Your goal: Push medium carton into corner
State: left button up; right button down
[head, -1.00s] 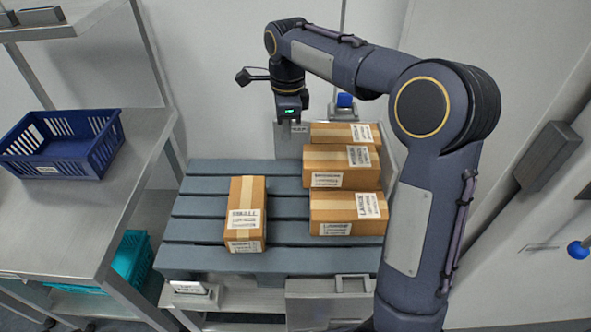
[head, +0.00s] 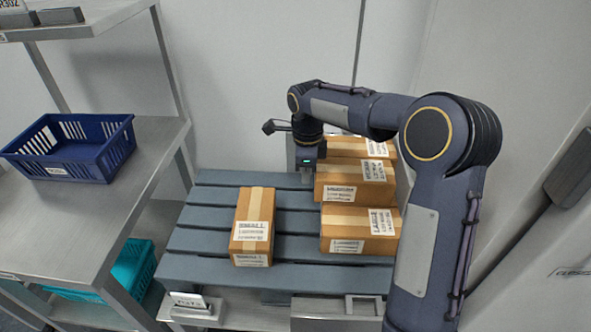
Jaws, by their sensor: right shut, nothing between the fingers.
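The medium carton (head: 338,183) is a brown taped box with white labels, in the middle of the right-hand column of cartons on the slatted grey pallet (head: 200,220). The large carton (head: 345,222) is in front of it and another carton (head: 345,149) behind it. My right gripper (head: 304,178) is shut and empty, pointing down at the medium carton's left side. I cannot tell whether it touches the carton. The small carton (head: 254,215) stands apart at the front left of the pallet. My left gripper is out of view.
A steel table (head: 90,215) with a blue crate (head: 85,160) is on the left, with a teal crate (head: 130,265) below. White walls close off the back and right. The pallet's back left is clear.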

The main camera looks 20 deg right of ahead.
aim_at(320, 169)
jog(key=shift+s+d, duration=0.2)
jog(key=shift+d, duration=0.2)
jog(key=shift+s+d+r+p, duration=0.15)
jog(key=shift+s+d+p, duration=0.2)
jog(key=shift+d, duration=0.55)
jog(key=shift+s+d, duration=0.25)
jog(key=shift+d, duration=0.05)
